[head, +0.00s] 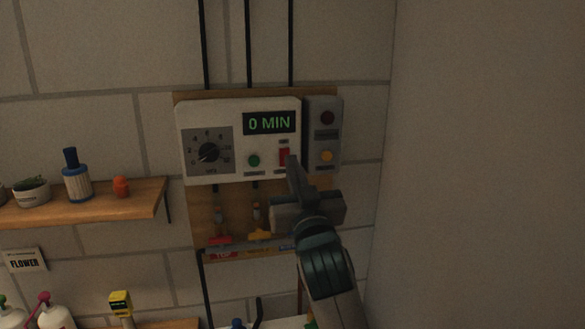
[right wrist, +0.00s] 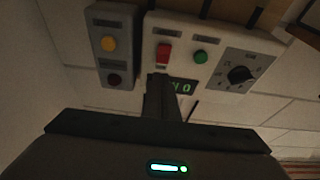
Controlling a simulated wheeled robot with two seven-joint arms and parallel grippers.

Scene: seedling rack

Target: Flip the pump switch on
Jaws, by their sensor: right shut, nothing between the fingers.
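The pump switch (head: 284,156) is a small red rocker on the white control panel (head: 215,110), right of a green button (head: 253,160) and below a display reading "0 MIN" (head: 269,123). The red switch also shows in the right wrist view (right wrist: 163,54). My right gripper (head: 291,160) is shut and empty, its fingertips at the switch's lower right edge in the head view. In the right wrist view the fingers (right wrist: 158,78) end just beside the switch. I cannot tell whether they touch it. My left gripper is not in view.
A grey box (head: 326,145) with a dark red lamp and an amber lamp adjoins the panel's right side. A dial (head: 209,152) is at its left. A wooden shelf (head: 130,194) with small items is at left.

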